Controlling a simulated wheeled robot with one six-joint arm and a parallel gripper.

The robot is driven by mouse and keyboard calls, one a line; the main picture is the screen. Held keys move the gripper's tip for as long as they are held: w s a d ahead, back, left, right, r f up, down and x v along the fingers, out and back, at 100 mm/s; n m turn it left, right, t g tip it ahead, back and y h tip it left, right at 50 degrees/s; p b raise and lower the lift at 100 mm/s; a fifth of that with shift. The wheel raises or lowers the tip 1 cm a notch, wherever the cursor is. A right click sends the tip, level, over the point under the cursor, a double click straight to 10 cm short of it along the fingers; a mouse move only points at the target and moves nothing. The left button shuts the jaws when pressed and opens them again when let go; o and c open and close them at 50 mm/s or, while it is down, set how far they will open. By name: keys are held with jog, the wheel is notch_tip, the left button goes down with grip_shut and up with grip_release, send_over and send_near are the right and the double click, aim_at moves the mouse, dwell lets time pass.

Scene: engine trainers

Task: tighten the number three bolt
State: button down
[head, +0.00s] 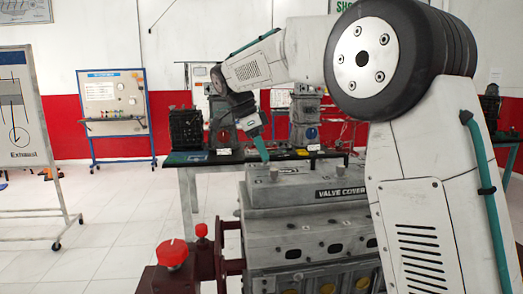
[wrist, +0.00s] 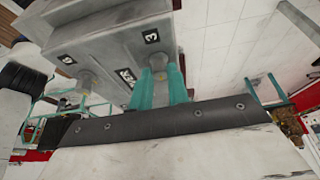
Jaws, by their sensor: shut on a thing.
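The valve cover (head: 318,193) is a grey casting on top of the engine trainer, labelled VALVE COVER. In the wrist view, its grey surface (wrist: 112,32) carries a label with the number 3, right beside the number three bolt (wrist: 160,75). My gripper's teal fingers (wrist: 160,88) are shut on that bolt, one on each side, and partly cover it. In the head view, my gripper (head: 262,152) reaches down to the cover's far left end. A second bolt (wrist: 87,80) with its own label stands to the left in the wrist view.
A red knob (head: 172,254) on a stand is at the engine's near left. A dark table (head: 225,158) with other engine trainers stands behind. Display boards (head: 113,100) stand at the left. The tiled floor (head: 120,215) at left is clear.

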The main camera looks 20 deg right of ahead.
dwell(0.4)
jog(key=c, duration=1.3)
grip_release()
jog(key=shift+c, duration=0.2)
jog(key=v, duration=0.7)
jog(key=shift+a+r, duration=0.25)
jog(key=shift+r, duration=0.1)
